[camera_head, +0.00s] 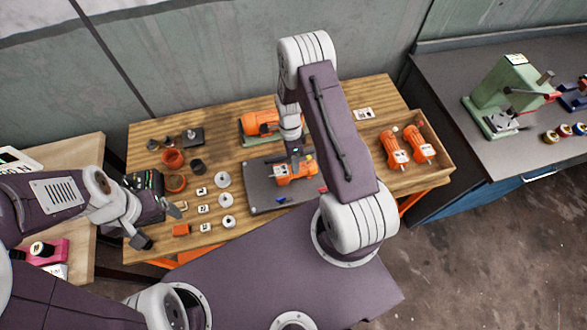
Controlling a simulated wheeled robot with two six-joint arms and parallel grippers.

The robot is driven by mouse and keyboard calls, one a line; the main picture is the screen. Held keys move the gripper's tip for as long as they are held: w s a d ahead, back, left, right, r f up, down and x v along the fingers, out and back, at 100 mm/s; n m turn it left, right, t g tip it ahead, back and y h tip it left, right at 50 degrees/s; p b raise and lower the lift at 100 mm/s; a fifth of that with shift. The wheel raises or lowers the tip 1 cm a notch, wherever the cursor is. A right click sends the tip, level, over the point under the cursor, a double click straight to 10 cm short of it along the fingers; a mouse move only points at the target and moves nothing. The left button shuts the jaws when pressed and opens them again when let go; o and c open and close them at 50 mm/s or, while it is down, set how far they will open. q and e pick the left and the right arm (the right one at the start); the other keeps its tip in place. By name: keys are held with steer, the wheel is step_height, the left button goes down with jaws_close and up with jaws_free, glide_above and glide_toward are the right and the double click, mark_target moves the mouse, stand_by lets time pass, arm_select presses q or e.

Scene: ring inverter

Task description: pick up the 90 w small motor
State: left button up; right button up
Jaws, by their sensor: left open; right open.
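Several orange motors show, and I cannot read which is marked 90 W. One small orange motor (293,171) lies on a dark grey plate (262,194) at the middle of the wooden table. My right gripper (296,160) is over this motor, pointing down, open; whether its fingers touch the motor is hard to tell. Two more orange motors lie in a wooden tray (443,168) at the right: one at the left (393,148) and one at the right (419,146). A larger orange motor (262,122) sits behind the plate. My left gripper (161,227) is open and empty at the table's left front.
Pale discs (223,179), small white pieces (203,209) and orange cups (173,159) stand on the left half of the wooden table (345,88). A black device (146,196) is near my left gripper. A green press (499,94) stands on the grey bench at the right.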

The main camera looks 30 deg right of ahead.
steer(key=shift+d+f, duration=0.1)
steer(key=shift+f, duration=0.25)
steer(key=f+p, duration=0.1)
steer(key=f, duration=0.1)
steer(key=s+f+p, duration=0.1)
steer(key=f, duration=0.1)
steer(key=shift+s+a+f, duration=0.1)
steer(key=shift+a+f, duration=0.1)
steer(key=shift+f, duration=0.3)
steer(key=shift+r, duration=0.1)
jaws_close()
